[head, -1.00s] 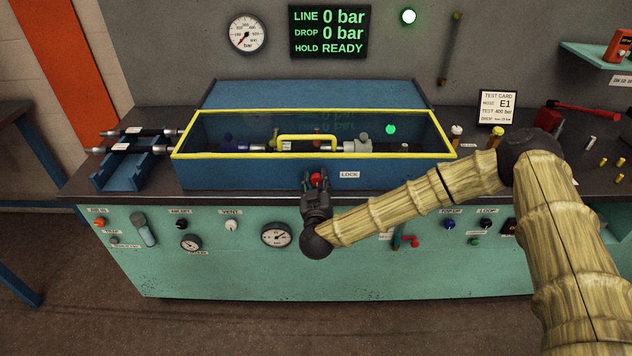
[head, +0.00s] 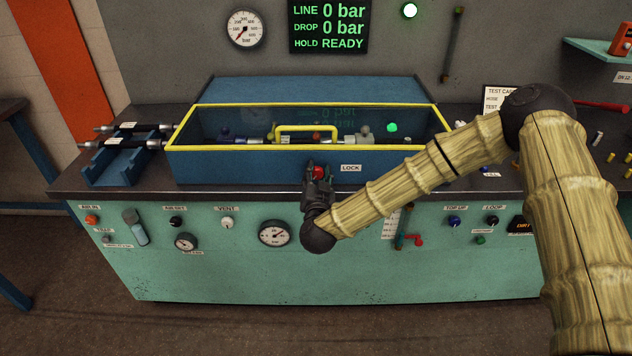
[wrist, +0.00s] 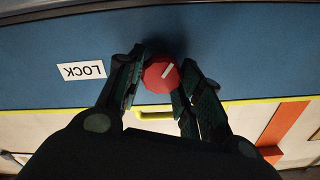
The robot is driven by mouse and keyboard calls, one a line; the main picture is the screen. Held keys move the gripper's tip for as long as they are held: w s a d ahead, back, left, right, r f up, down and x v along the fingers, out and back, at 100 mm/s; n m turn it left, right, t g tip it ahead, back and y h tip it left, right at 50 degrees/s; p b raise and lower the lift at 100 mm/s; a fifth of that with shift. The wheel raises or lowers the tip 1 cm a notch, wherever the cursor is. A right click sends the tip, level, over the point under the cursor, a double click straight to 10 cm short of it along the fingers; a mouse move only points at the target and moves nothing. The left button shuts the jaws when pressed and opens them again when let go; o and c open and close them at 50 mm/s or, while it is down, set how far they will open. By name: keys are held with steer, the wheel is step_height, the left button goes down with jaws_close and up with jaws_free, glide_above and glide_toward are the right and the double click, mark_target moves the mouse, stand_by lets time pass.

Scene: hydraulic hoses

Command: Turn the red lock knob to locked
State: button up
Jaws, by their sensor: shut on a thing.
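The red lock knob (head: 319,172) sits on the front face of the blue test box (head: 230,167), left of a white LOCK label (head: 351,168). In the wrist view the knob (wrist: 161,76) has a pale pointer line that lies slanted. My gripper (head: 317,180) is at the box front, with a finger on each side of the knob, shut on it. In the wrist view the fingers (wrist: 158,85) flank the knob, and the LOCK label (wrist: 83,70) appears upside down. The yellow-framed clear lid lies closed over the box.
A yellow handle (head: 306,128) stands on the lid. Hoses rest in a blue cradle (head: 122,172) to the left. Below is a teal panel with knobs and gauges (head: 277,233). The wall display (head: 329,27) reads LINE 0 bar, DROP 0 bar, HOLD READY. A green lamp (head: 410,10) is lit.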

steer(key=m+b, duration=0.1)
steer(key=m, duration=0.1)
steer(key=m+b, duration=0.3)
steer(key=shift+d+f+m+b, duration=0.15)
steer(key=shift+f+m+b, duration=0.15)
steer(key=shift+m, duration=0.1)
steer(key=m+b, duration=0.3)
steer(key=m, duration=0.2)
steer(key=shift+r+b, duration=0.1)
steer(key=shift+b, duration=0.3)
steer(key=o, duration=1)
steer(key=shift+d, duration=0.1)
steer(key=shift+o, duration=0.2)
steer(key=s, duration=1.2)
